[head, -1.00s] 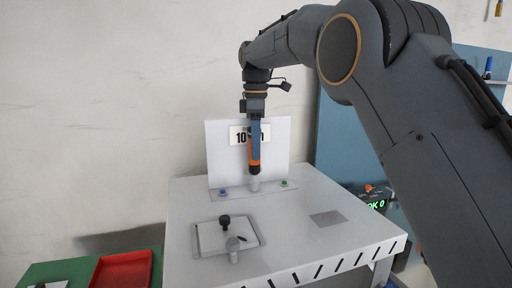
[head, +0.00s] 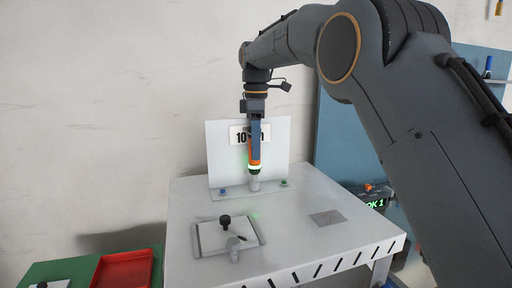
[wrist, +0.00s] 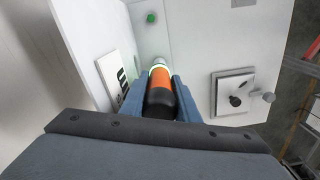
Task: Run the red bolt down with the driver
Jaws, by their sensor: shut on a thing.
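The driver (head: 254,160), an orange and black tool, is upright in my gripper (head: 256,148), which is shut on it. A ring near its lower end glows green. In the wrist view the driver (wrist: 161,88) lies between my fingers (wrist: 160,92), with its light-coloured nose beyond. Its nose (head: 254,184) stands over the middle of the bracket's foot (head: 240,191). A blue bolt (head: 223,191) is left of it and a green bolt (head: 284,183) right of it. The red bolt is not visible; the nose covers the spot between them.
The upright white plate (head: 275,150) stands behind the driver with a number label (head: 238,138). In front lies a framed pad (head: 210,240) with a black knob. A small display (head: 375,204) at right reads OK 1. A red tray (head: 122,270) is at lower left.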

